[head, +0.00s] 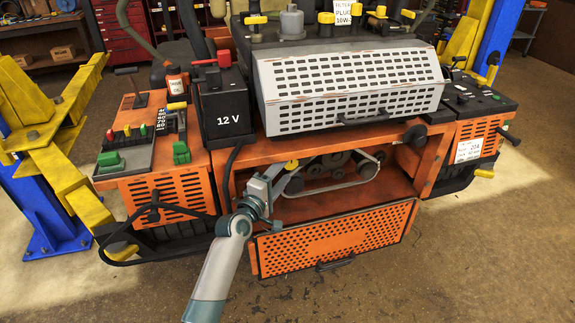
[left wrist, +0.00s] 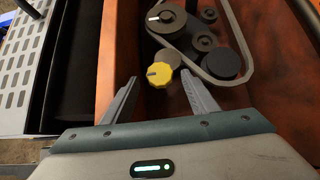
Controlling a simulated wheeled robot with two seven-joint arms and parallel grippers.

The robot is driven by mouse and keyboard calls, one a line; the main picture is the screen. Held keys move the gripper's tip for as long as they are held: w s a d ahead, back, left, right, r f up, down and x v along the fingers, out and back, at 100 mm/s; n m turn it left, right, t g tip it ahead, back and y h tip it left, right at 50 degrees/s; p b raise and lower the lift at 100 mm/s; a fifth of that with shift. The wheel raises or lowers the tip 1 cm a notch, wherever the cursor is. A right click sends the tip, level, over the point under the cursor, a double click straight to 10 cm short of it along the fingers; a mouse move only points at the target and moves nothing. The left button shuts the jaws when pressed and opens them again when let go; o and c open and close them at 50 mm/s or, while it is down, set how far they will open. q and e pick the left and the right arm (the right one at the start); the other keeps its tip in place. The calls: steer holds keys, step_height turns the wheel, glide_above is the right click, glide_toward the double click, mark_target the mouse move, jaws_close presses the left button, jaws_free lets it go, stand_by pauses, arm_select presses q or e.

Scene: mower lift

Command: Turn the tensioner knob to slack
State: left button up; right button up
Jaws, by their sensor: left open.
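The tensioner knob is a small yellow knob with a white mark. In the left wrist view the knob (left wrist: 160,75) lies just beyond and between the open fingertips of my left gripper (left wrist: 158,88). In the head view the knob (head: 292,164) shows beside my left gripper (head: 287,174), inside the open bay of the orange mower. The belt (left wrist: 232,78) runs around several dark pulleys (left wrist: 172,20) next to the knob. I cannot tell whether the fingers touch the knob. My right gripper is not in view.
The perforated orange panel (head: 335,240) hangs open below the bay. A black 12 V battery (head: 224,105) stands at the bay's upper left. A grey slotted cover (head: 345,85) sits above. Blue and yellow lift posts flank the mower.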

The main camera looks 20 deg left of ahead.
arm_select(q)
steer(key=shift+w+d, duration=0.15)
steer(key=shift+w, duration=0.55)
steer(key=shift+w+d, duration=0.1)
steer(key=shift+w, duration=0.55)
jaws_close()
